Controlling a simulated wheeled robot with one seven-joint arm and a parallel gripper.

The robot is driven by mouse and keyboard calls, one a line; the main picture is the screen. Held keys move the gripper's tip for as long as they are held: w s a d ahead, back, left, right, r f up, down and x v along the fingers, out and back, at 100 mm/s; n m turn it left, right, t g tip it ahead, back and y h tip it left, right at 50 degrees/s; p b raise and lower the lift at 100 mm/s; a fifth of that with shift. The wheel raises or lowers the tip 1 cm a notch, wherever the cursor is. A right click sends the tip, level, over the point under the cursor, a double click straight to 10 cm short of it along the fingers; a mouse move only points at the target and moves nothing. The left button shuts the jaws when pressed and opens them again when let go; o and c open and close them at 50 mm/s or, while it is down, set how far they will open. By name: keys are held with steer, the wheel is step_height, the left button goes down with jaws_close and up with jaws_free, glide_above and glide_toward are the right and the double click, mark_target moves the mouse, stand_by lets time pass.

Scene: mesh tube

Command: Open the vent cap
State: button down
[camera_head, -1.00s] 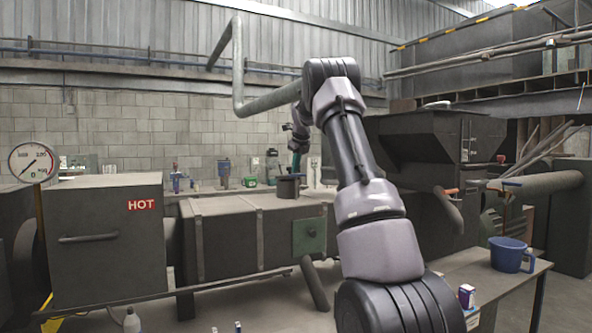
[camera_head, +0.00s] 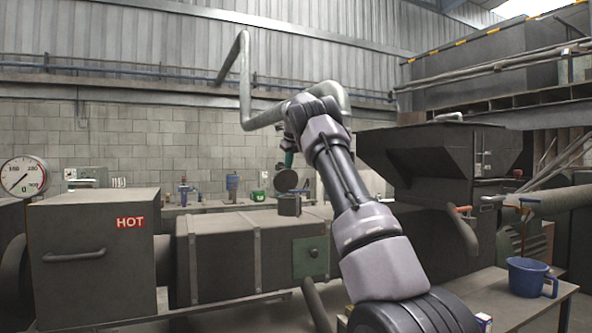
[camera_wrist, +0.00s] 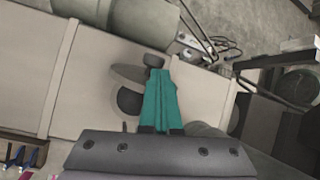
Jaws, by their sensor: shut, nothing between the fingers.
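The vent (camera_head: 289,206) is a short dark upright pipe on top of the long grey barrel housing (camera_head: 240,225). Its round cap (camera_head: 286,182) stands raised, tilted up behind the pipe mouth. In the wrist view, the cap (camera_wrist: 124,74) shows as a grey disc edge beside the dark open vent mouth (camera_wrist: 129,101), both partly hidden by my fingers. My gripper (camera_head: 289,160) is just above the cap with its teal fingers shut and empty. In the wrist view, the gripper (camera_wrist: 158,78) lies over the vent's right side; whether it touches the cap is unclear.
A box marked HOT (camera_head: 95,250) and a pressure gauge (camera_head: 23,177) stand at left. A dark hopper (camera_head: 430,160) stands at right. A blue mug (camera_head: 527,278) sits on the front right table. Bottles and tools line the bench behind. An overhead pipe (camera_head: 245,85) passes behind my arm.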

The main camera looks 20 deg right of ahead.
steer(key=shift+w+r, duration=0.1)
steer(key=shift+w, duration=1.45)
steer(key=shift+r, duration=0.1)
